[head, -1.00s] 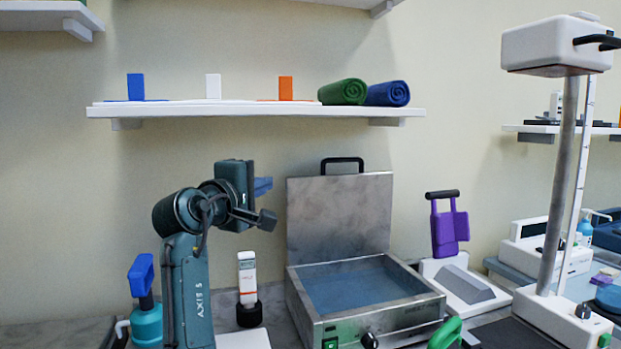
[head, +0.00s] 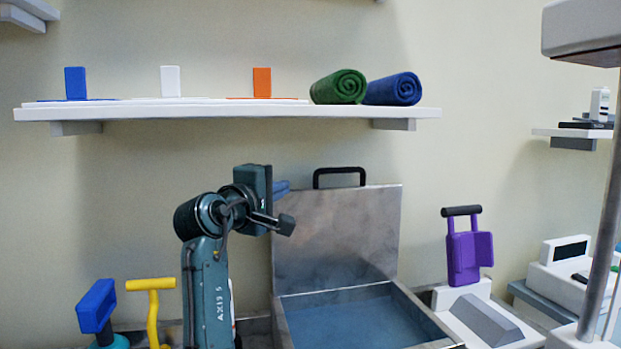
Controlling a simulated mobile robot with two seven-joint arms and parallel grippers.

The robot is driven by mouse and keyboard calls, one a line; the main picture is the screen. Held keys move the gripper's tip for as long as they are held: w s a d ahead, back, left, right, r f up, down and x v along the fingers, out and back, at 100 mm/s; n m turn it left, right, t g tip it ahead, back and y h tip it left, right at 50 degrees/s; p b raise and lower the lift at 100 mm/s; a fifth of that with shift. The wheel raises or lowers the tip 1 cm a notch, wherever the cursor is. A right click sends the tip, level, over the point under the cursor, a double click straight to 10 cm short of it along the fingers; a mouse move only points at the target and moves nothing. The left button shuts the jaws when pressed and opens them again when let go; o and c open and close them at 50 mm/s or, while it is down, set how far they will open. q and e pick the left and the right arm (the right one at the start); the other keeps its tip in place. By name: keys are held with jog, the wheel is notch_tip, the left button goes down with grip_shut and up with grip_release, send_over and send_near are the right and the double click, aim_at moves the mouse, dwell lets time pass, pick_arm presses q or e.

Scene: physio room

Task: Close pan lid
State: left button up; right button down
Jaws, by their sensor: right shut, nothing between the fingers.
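The pan (head: 289,326) is a square metal box with a flat blue-grey surface inside, at the lower middle of the head view. Its front is cut off by the picture's bottom edge. Its grey metal lid (head: 345,240) stands open and upright at the pan's back edge, with a black handle (head: 340,172) on top. My right gripper (head: 284,207) is shut and empty. It appears in front of the lid's upper left edge, and I cannot tell whether it touches the lid. My left gripper is out of view.
A white shelf (head: 230,112) with rolled green (head: 338,87) and blue towels (head: 393,89) hangs above the lid. A purple-handled device (head: 468,250) stands right of the pan. Blue-handled (head: 96,306) and yellow-handled (head: 152,300) items stand at the lower left.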

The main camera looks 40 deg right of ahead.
aim_at(304, 190)
jog(key=p+x, duration=0.1)
jog(key=x, duration=0.9)
jog(key=shift+p, duration=0.35)
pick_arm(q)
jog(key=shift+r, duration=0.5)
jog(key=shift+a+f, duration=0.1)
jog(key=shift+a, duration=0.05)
